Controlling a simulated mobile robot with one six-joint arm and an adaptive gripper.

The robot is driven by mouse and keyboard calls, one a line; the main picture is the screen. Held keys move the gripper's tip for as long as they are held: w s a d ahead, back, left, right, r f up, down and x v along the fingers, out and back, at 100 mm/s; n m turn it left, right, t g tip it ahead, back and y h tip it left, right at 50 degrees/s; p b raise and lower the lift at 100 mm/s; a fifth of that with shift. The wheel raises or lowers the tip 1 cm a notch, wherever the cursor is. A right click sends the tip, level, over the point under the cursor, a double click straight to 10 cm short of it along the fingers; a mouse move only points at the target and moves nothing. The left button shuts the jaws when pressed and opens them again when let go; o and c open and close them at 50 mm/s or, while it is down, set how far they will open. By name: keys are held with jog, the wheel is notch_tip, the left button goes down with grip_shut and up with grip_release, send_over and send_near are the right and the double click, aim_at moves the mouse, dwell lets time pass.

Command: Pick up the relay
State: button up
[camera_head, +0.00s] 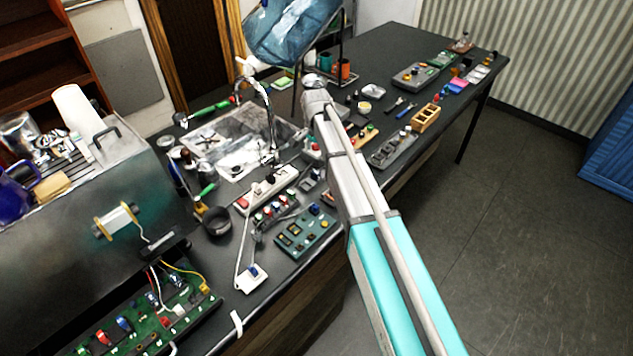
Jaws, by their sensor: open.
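I cannot tell for sure which small part is the relay. A small white module with a dark blue block (252,278) lies near the front edge of the bench and may be it. A teal-green board with yellow and dark parts (305,232) lies to its right, and a row of small coloured components (277,213) lies behind. My teal and white arm reaches from the bottom right up across the bench. My gripper's fingers cannot be made out, and the arm covers part of the bench behind it.
A sink with a tall tap (262,100) and a white power strip (266,187) are mid-bench. A wooden box (425,118) lies further right. Floor at right is clear.

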aim_at(316, 172)
jog(key=shift+f+b, duration=2)
jog(key=shift+f, duration=0.3)
jog(key=shift+f+b, duration=2.6)
jog(key=c, duration=1.1)
jog(key=shift+r, duration=0.15)
jog(key=shift+c, duration=0.2)
notch_tip(316, 172, up, 3)
jog(key=p, duration=0.3)
jog(key=shift+f, duration=0.2)
jog(key=s+d+r+p, duration=0.2)
jog(key=s+r+p, duration=0.8)
jog(key=s, duration=0.3)
jog(key=shift+s+d, duration=0.15)
jog(key=shift+s, duration=0.25)
